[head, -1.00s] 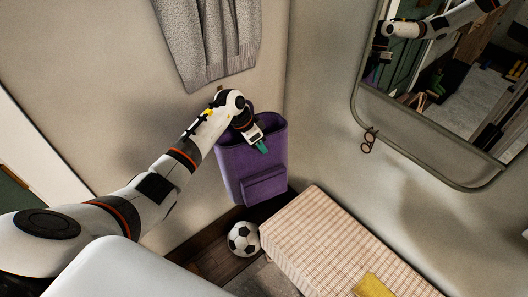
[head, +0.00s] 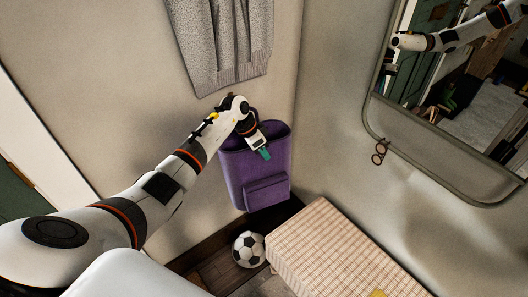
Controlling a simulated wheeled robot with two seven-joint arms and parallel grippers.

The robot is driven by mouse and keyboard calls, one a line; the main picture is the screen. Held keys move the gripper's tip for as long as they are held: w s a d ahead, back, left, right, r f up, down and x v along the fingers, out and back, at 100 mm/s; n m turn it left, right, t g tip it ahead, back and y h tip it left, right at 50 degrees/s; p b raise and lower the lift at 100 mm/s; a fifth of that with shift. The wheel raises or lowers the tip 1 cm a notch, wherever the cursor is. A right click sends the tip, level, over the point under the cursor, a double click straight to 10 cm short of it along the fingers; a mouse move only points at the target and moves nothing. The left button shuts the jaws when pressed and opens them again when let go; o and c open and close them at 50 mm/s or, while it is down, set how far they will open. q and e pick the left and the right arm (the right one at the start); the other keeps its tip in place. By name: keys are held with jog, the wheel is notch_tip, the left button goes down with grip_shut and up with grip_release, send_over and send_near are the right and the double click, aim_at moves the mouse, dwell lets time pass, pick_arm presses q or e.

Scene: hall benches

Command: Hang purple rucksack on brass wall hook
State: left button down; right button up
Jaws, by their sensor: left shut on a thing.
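The purple rucksack (head: 257,180) hangs upright in the air near the wall corner, with its open top up and a front pocket facing me. My left gripper (head: 262,149) is shut on its top rim, with green fingertips over the edge. A small brass-coloured bit (head: 231,95) shows at the wall just behind my left wrist. I cannot tell if it is the brass wall hook, as my arm covers much of that spot. My right gripper is not in view.
A grey knitted garment (head: 228,40) hangs on the wall above my wrist. A checked bench (head: 340,250) stands below right, with a football (head: 249,249) on the floor beside it. A framed mirror (head: 455,150) and a small brown two-ringed object (head: 379,152) are on the right wall.

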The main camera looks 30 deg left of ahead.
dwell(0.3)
pick_arm(q)
jog(key=c, duration=1.5)
grip_release()
